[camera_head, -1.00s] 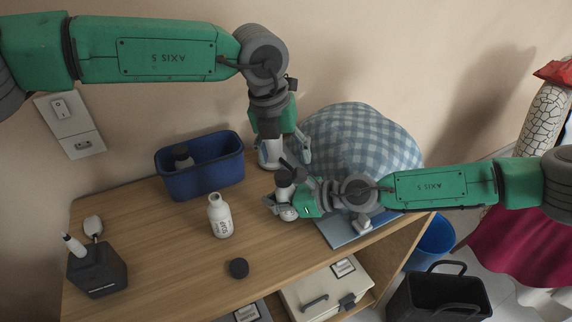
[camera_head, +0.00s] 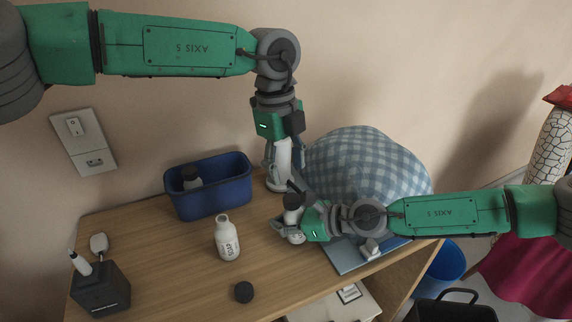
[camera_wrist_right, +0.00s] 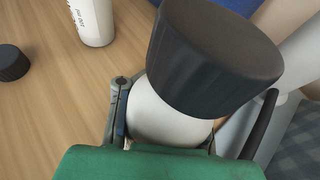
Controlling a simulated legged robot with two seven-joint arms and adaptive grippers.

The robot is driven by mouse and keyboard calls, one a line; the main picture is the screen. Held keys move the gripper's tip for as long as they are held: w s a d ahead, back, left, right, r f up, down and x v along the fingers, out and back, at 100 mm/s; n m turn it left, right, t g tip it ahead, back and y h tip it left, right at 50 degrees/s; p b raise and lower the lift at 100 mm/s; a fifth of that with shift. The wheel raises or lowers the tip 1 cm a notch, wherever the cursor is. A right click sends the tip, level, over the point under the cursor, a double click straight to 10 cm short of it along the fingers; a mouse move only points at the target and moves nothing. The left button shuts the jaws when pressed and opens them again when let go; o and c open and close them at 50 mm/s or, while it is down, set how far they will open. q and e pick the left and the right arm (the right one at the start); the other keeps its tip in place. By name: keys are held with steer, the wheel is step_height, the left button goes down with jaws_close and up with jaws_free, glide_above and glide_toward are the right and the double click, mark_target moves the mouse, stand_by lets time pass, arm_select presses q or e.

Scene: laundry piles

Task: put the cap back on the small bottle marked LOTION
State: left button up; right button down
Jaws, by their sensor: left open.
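A small white bottle (camera_wrist_right: 168,122) is in my right gripper (camera_head: 291,228), with a finger on each side. A wide black cap (camera_wrist_right: 212,55) covers its top, hiding the neck; I cannot tell how firmly it sits. The cap also shows in the head view (camera_head: 292,201). No label is readable on this bottle. My left gripper (camera_head: 283,162) is open, above and behind the held bottle. A pale upright thing (camera_head: 281,172) shows at its fingers; I cannot tell clearly what it is.
An uncapped white bottle marked SOAP (camera_head: 227,240) stands mid-table, with a loose black cap (camera_head: 243,292) in front. A blue bin (camera_head: 214,202) holds a dark-capped bottle (camera_head: 191,178). A black holder (camera_head: 101,292) stands at left, a checked laundry bundle (camera_head: 365,165) at back right.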

mark_target(290, 197)
arm_select(q)
steer(key=shift+f, duration=0.1)
stand_by(0.3)
steer(key=shift+s+d+f, duration=0.15)
steer(key=shift+f, duration=1.15)
steer(key=shift+s+d+f, duration=0.1)
steer(key=shift+d+f, duration=0.05)
steer(key=shift+f, duration=1.1)
steer(key=shift+s+d+f, duration=0.15)
steer(key=shift+f, duration=1.15)
jaws_close()
steer(key=m, duration=0.4)
steer(key=shift+m, duration=0.3)
steer(key=m, duration=0.4)
steer(key=shift+w+m, duration=0.1)
steer(key=shift+m, duration=0.3)
